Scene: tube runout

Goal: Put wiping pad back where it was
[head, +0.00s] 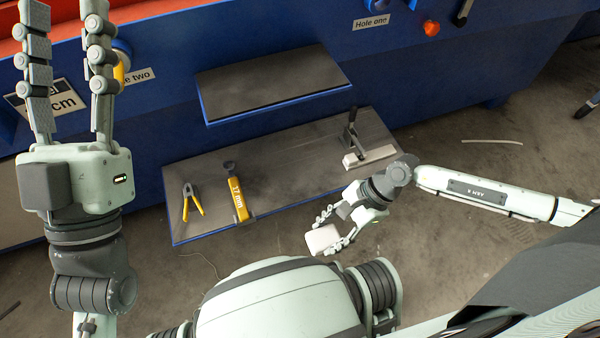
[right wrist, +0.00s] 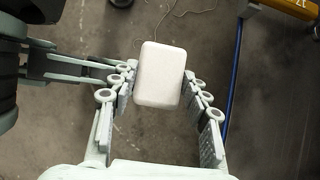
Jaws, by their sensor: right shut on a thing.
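The wiping pad is a white rounded block (head: 322,239). My right gripper (head: 335,228) is shut on it, in front of the lower shelf's front edge in the head view. In the right wrist view the pad (right wrist: 160,75) sits between the two fingers of my right gripper (right wrist: 160,88), with grey floor behind it. My left gripper (head: 68,65) is raised at the left of the head view, its two fingers apart and nothing between them.
A blue machine (head: 300,30) closes the back.

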